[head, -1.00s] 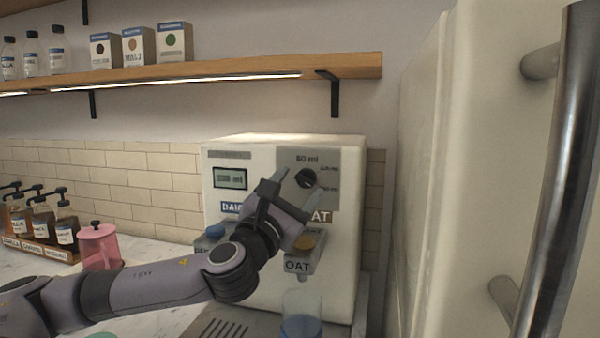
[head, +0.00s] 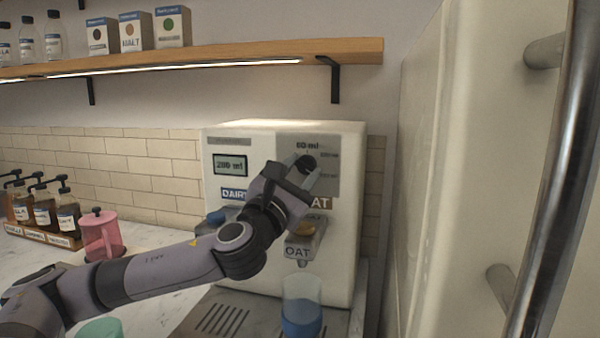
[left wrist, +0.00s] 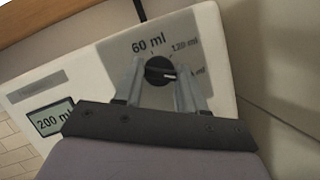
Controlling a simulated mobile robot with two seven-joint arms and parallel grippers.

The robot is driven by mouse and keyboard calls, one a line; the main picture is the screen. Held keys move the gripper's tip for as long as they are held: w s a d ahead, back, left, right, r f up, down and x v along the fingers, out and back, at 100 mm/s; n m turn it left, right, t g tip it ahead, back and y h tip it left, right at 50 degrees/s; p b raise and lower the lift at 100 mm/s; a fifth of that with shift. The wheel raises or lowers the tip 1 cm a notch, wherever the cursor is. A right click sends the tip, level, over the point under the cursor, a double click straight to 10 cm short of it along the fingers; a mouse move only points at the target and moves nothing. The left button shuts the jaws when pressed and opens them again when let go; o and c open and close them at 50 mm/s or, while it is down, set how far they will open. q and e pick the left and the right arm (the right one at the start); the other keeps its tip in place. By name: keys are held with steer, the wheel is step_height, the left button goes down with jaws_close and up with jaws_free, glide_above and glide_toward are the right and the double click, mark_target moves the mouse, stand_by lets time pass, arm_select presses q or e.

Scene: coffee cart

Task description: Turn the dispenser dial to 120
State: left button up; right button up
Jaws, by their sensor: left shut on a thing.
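The white dispenser (head: 335,240) stands against the tiled wall. Its black round dial (head: 306,162) sits on a grey panel and also shows in the left wrist view (left wrist: 159,70). Labels around it read 60 ml, 120 ml and a third, partly hidden one. The white mark on the dial points right, toward that third, lowest label. The display (left wrist: 52,119) reads 200 ml. My left gripper (head: 301,175) is at the dial, with one finger on each side, shut on it; it also shows in the left wrist view (left wrist: 160,82). My right gripper is out of view.
Below the dial are the OAT spout (head: 298,252) and a clear cup with a blue lower part (head: 301,308) on the drip tray. A pink jug (head: 102,236) and pump bottles (head: 42,210) stand left. A large pale door with a metal handle (head: 547,170) rises at right.

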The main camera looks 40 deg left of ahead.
arm_select(q)
steer(key=shift+n, duration=0.5)
steer(key=n+y, duration=0.1)
steer(key=n, duration=0.1)
steer(key=n+y, duration=0.1)
steer(key=n, duration=0.1)
steer(key=shift+d+g+y, duration=0.15)
steer(key=shift+g+y, duration=0.15)
steer(key=shift+y, duration=0.1)
steer(key=n+g+y, duration=0.1)
steer(key=n+y, duration=0.1)
steer(key=n, duration=0.2)
steer(key=shift+w, duration=0.1)
steer(key=n+g+y, duration=0.1)
steer(key=n, duration=0.1)
steer(key=n+y+p, duration=0.1)
steer(key=n, duration=0.2)
steer(key=n+g+y, duration=0.1)
steer(key=n, duration=0.1)
steer(key=shift+d+n+g, duration=0.1)
steer(key=shift+n+g, duration=0.2)
steer(key=shift+n+p, duration=0.3)
steer(key=shift+n, duration=0.1)
steer(key=o, duration=1)
steer(key=shift+o, duration=0.2)
